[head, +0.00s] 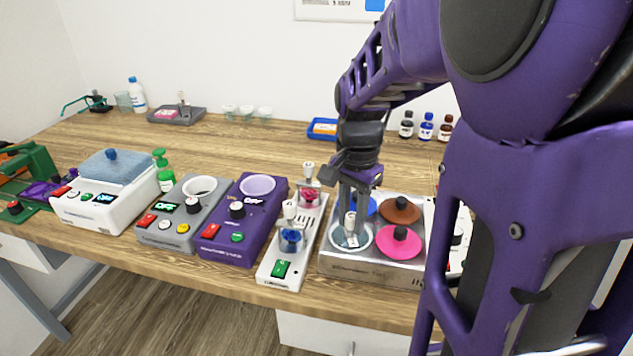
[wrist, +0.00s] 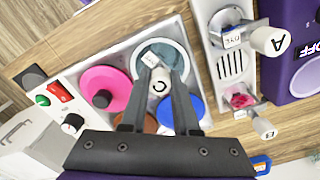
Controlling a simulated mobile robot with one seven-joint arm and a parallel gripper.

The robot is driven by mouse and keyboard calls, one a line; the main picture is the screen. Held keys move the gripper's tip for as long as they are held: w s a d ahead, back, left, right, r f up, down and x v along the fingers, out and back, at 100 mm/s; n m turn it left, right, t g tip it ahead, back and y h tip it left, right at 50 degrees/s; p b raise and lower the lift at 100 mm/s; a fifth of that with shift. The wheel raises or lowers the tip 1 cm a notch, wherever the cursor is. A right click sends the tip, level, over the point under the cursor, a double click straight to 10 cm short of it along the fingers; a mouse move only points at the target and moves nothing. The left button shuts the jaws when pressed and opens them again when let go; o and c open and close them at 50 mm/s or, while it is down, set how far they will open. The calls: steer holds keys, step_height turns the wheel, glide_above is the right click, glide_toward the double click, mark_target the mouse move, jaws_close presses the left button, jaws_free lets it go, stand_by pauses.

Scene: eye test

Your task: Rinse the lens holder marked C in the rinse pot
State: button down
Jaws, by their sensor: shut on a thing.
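My gripper (head: 346,203) is shut on the lens holder marked C (wrist: 159,84), gripping its white knob; the gripper also shows in the wrist view (wrist: 158,95). The holder's small white tag (wrist: 151,58) shows over an open pot (wrist: 180,55) with a pale rim and a grey-blue inside, front left on a metal unit (head: 345,268). The holder is at the pot's mouth; I cannot tell how deep its lower end is. Other pots carry a pink lid (head: 400,245), a brown lid (head: 400,208) and a blue lid (wrist: 194,106). My fingers partly hide the blue lid.
Left of the unit, a narrow white stand (head: 276,268) carries holder A (wrist: 268,41) over a blue jar and holder B (wrist: 264,127) over a pink jar. A purple device (head: 222,250) stands further left. Small bottles (head: 426,128) stand at the back right.

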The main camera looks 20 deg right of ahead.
steer(key=shift+r, duration=0.1)
stand_by(0.3)
steer(key=shift+r+p, duration=3.3)
steer(key=shift+r, duration=0.4)
